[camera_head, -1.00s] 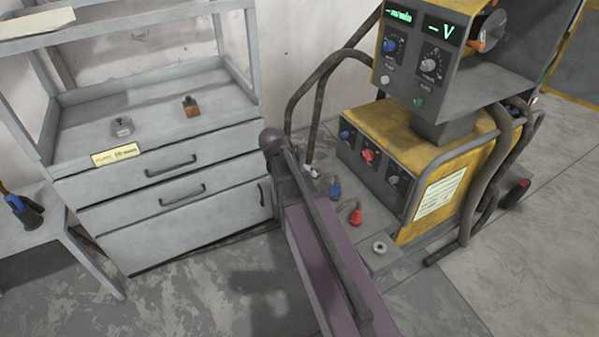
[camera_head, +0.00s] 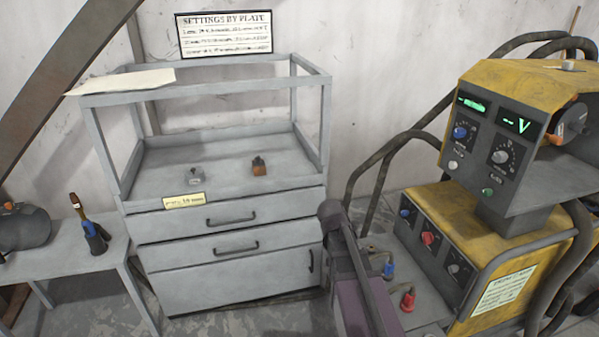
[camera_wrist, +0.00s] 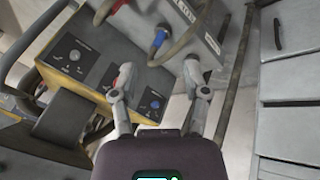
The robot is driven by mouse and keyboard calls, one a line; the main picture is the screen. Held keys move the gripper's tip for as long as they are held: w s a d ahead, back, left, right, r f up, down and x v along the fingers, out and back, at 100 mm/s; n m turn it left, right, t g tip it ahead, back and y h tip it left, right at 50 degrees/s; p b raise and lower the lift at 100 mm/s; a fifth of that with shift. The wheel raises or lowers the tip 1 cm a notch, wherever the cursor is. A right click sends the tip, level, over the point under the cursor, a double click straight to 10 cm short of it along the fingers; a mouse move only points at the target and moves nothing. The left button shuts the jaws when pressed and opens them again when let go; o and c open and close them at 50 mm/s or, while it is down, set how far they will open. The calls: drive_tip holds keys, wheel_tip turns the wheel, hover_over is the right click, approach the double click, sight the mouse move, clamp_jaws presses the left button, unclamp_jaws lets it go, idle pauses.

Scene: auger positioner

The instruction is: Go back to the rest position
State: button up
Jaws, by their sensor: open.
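My gripper (camera_wrist: 159,72) shows in the wrist view with its two fingers spread apart and nothing between them. It hangs in front of the yellow welding machine's knob panel (camera_wrist: 84,62), with a blue plug (camera_wrist: 158,40) and cable beyond the fingertips. I cannot tell how far it is from the panel. In the head view my purple arm link (camera_head: 352,305) rises from the lower edge between the grey drawer cabinet (camera_head: 165,227) and the yellow welding machine (camera_head: 505,235). The gripper itself does not show in the head view.
A settings sign (camera_head: 224,33) hangs above. A side table (camera_head: 75,243) at left holds a welding helmet (camera_head: 24,230). Thick hoses (camera_head: 372,185) loop beside the machine.

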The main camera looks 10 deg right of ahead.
drive_tip(key=s+a+f+n+y, duration=0.2)
drive_tip(key=s+a+n+y, duration=0.3)
drive_tip(key=s+a+n, duration=0.5)
wheel_tip(320, 180, up, 21)
drive_tip(key=w+a+m+p, duration=0.1)
drive_tip(key=a+m+p, duration=0.1)
drive_tip(key=p, duration=1.9)
drive_tip(key=shift+w+a, duration=0.35)
wheel_tip(320, 180, down, 36)
drive_tip(key=b, duration=3.6)
drive_tip(key=shift+s, duration=0.1)
